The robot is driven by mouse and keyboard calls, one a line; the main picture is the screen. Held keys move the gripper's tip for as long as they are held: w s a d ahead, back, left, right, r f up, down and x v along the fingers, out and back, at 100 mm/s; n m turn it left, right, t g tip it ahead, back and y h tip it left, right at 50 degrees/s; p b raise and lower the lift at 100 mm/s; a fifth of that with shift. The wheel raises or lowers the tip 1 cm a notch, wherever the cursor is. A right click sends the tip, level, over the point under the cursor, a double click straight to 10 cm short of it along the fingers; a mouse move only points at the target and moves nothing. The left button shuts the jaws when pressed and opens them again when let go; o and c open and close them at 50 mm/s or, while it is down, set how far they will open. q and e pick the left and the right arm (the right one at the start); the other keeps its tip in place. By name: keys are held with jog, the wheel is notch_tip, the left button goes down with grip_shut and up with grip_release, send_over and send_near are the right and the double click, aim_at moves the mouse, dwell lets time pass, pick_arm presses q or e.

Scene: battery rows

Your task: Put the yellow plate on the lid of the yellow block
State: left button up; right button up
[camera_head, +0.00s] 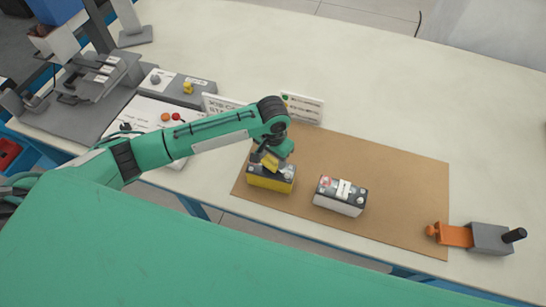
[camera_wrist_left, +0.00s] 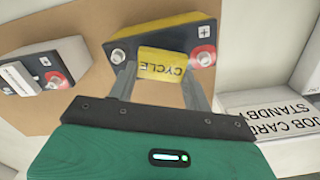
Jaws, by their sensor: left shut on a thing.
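The yellow block (camera_head: 268,184) stands on the brown mat, with a dark lid carrying a round metal terminal and a red one. It also shows at the top of the left wrist view (camera_wrist_left: 165,24). My left gripper (camera_head: 268,160) is over its lid, shut on the yellow plate (camera_wrist_left: 163,64), which is marked CYCLE. The plate lies between the two fingers and between the terminals in the left wrist view. I cannot tell whether it touches the lid. In the head view the gripper partly hides the plate. My right gripper is not in view.
A white block (camera_head: 338,207) with a white plate on its dark lid stands to the right on the brown mat (camera_head: 405,185). An orange and grey clamp (camera_head: 485,238) sits at the mat's right corner. Signs (camera_head: 303,108) stand behind the mat. The table's back right is clear.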

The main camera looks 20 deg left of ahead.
aim_at(273, 160)
pick_arm(q)
jog(key=shift+f, duration=0.85)
jog(key=shift+f, duration=0.1)
jog(key=o, duration=0.7)
jog(key=shift+r, duration=0.5)
notch_tip(273, 160, up, 11)
jog(key=b, duration=0.3)
jog(key=shift+r, duration=0.15)
